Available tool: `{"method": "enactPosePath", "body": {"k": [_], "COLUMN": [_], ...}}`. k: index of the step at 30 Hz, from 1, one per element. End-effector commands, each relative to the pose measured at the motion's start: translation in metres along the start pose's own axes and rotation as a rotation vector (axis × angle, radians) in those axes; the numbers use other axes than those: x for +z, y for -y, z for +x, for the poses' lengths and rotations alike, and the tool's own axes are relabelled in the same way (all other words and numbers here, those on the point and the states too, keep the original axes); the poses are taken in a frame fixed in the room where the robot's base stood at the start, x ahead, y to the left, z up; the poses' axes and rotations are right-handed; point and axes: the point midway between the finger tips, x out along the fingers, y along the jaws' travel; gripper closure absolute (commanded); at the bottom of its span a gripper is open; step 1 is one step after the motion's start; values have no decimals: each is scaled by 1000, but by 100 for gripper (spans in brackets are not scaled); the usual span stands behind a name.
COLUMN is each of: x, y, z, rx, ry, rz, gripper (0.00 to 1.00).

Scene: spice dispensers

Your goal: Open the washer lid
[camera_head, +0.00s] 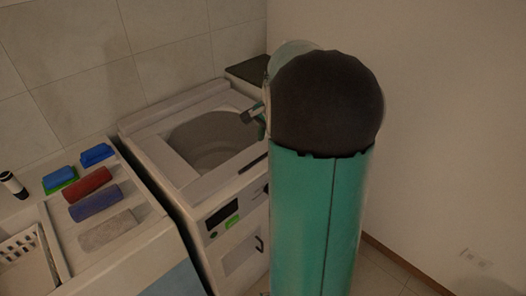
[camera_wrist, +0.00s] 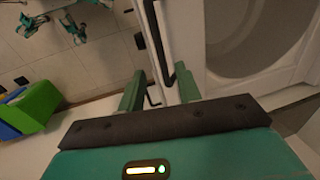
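The white top-loading washer (camera_head: 160,172) stands against the tiled wall. Its round grey drum area (camera_head: 205,140) shows from above; I cannot tell whether a clear lid covers it. A dark bar (camera_head: 253,161) lies along the top's front edge. My gripper (camera_head: 257,118) is over the washer's right side, mostly hidden behind my arm. In the wrist view my gripper (camera_wrist: 160,92) has its two green fingers spread apart. A white edge with a black bar (camera_wrist: 168,45) runs down into the gap between them. Contact is not clear. The drum also shows there (camera_wrist: 255,35).
A counter to the left holds several rolled towels (camera_head: 97,201), blue and green items (camera_head: 59,178), a dark bottle (camera_head: 13,184) and a white basket (camera_head: 28,262). A green and blue object (camera_wrist: 32,105) shows at left in the wrist view.

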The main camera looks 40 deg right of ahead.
Motion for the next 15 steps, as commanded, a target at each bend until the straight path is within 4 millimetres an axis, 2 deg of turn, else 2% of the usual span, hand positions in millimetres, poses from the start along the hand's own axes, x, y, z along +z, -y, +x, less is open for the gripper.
{"method": "enactPosePath", "body": {"k": [1,6,10,15], "x": [1,2,2,2], "y": [-1,1,2,3], "z": [12,42,56,62], "rx": [4,3,2,1], "ry": [4,2,1,0], "rz": [1,1,1,0], "gripper": [66,66,66,66]}}
